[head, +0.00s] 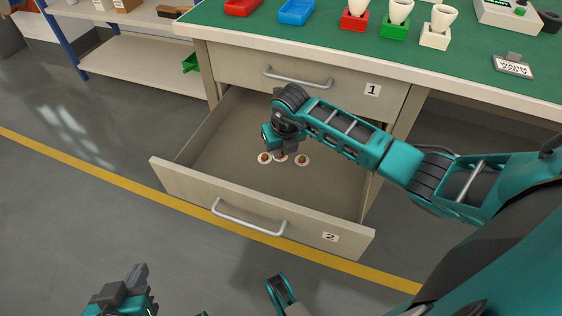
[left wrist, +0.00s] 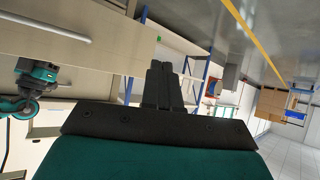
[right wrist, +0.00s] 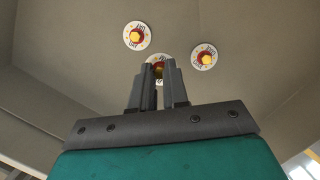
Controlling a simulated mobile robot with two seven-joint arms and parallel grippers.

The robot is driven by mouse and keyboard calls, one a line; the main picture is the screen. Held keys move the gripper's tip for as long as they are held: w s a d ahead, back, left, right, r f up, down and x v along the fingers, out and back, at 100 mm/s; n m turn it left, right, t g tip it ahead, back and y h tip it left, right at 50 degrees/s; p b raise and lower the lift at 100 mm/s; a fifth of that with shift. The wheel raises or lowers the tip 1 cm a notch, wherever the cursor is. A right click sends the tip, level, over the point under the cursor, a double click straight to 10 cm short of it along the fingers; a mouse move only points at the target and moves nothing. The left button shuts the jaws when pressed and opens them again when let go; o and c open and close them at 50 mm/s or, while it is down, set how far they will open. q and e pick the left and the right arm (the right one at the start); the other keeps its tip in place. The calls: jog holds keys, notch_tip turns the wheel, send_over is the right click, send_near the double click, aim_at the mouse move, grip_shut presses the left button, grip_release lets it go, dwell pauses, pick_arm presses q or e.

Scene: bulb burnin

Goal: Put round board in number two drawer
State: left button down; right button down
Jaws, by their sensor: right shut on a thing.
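The number two drawer (head: 262,222) is pulled open below the closed number one drawer (head: 300,77). Inside are small round white boards with a red and yellow centre: a left one (head: 264,158), a right one (head: 302,160) and a middle one (head: 281,159). My right gripper (head: 280,152) is low inside the drawer, shut on the middle round board. In the right wrist view, that board (right wrist: 158,58) shows partly behind the fingertips, with the left board (right wrist: 136,35) and right board (right wrist: 204,57) apart from it. My left gripper (head: 139,274) is outside, in front of the drawer; its fingers (left wrist: 164,75) are together and empty.
The green bench top (head: 300,30) holds a red tray (head: 243,6), a blue tray (head: 297,11), several white bulbs in coloured holders (head: 397,22) and a small sign (head: 513,66). A shelf (head: 140,68) stands at the left. The floor before the drawer is clear.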

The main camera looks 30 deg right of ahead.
aim_at(281, 156)
jog(key=x, duration=0.2)
jog(key=s+b+x, duration=0.1)
jog(key=x, duration=0.1)
jog(key=shift+f+b, duration=0.2)
jog(key=shift+b, duration=0.1)
jog(key=shift+f, duration=0.15)
jog(key=c, duration=1.6)
grip_release()
pick_arm(q)
jog(key=shift+w+d+f, duration=0.15)
jog(key=shift+w+f, duration=0.05)
jog(key=shift+f, duration=0.15)
pick_arm(e)
jog(key=o, duration=0.5)
jog(key=shift+r, duration=0.25)
pick_arm(q)
jog(key=shift+s+a+r+p, duration=0.15)
jog(key=shift+a+r+p, duration=0.3)
jog(key=shift+p, duration=0.7)
jog(key=shift+s+a+r+p, duration=0.15)
jog(key=shift+a+r+p, duration=0.3)
jog(key=shift+p, duration=0.7)
pick_arm(e)
jog(key=shift+v, duration=5.9)
